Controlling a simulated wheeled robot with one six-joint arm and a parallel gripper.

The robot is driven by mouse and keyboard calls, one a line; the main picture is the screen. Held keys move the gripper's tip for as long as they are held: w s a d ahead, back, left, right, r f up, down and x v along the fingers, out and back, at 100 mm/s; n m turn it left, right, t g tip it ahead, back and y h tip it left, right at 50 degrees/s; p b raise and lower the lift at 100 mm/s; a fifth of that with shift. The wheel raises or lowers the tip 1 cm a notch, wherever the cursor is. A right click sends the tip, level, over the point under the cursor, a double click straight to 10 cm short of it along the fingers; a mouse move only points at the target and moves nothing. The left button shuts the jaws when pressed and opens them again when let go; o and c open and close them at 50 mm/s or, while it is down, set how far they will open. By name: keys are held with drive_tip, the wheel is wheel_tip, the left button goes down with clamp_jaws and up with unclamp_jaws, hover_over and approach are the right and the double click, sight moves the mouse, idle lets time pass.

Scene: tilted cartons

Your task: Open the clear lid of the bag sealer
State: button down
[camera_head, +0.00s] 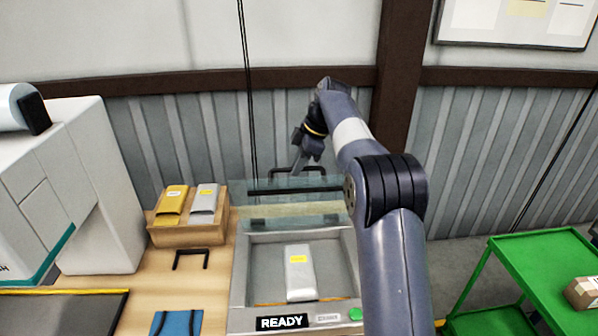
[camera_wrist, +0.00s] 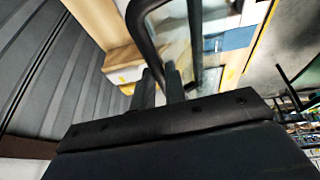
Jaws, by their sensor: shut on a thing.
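The bag sealer (camera_head: 241,285) is a light grey box on the wooden bench, with a READY display (camera_head: 282,322) and a green button (camera_head: 355,314). A grey pouch with a yellow label (camera_head: 299,272) lies in its open chamber. The clear lid (camera_head: 265,210) is raised at the back of the sealer, with its black handle (camera_head: 284,168) at the top; the handle also shows large in the wrist view (camera_wrist: 139,25). My gripper (camera_head: 297,168) is shut on the handle. Its two fingers (camera_wrist: 160,83) show in the wrist view, with the exact contact partly hidden.
A carton (camera_head: 188,236) with yellow and grey pouches stands left of the sealer. A black handle-shaped piece (camera_head: 190,253) and a blue item (camera_head: 176,323) lie on the bench. A white machine (camera_head: 75,190) is at left, a green cart (camera_head: 540,268) at right. A ribbed wall stands close behind.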

drive_tip(key=shift+w+f, duration=0.2)
drive_tip(key=shift+w, duration=0.4)
drive_tip(key=shift+w+f, duration=0.2)
drive_tip(key=shift+w, duration=0.35)
drive_tip(key=c, duration=1.9)
unclamp_jaws()
drive_tip(key=shift+o, duration=1.4)
drive_tip(key=shift+w+f, duration=0.1)
drive_tip(key=shift+w, duration=0.3)
drive_tip(key=shift+o, duration=0.8)
drive_tip(key=shift+s+r, duration=0.2)
drive_tip(key=shift+r, duration=0.1)
drive_tip(key=s+d+r, duration=0.1)
drive_tip(key=d+r, duration=0.1)
drive_tip(key=d, duration=0.5)
drive_tip(key=s+d+r, duration=0.1)
drive_tip(key=d+r, duration=0.1)
drive_tip(key=d, duration=0.4)
drive_tip(key=shift+d+r+b, duration=0.3)
drive_tip(key=shift+d, duration=0.1)
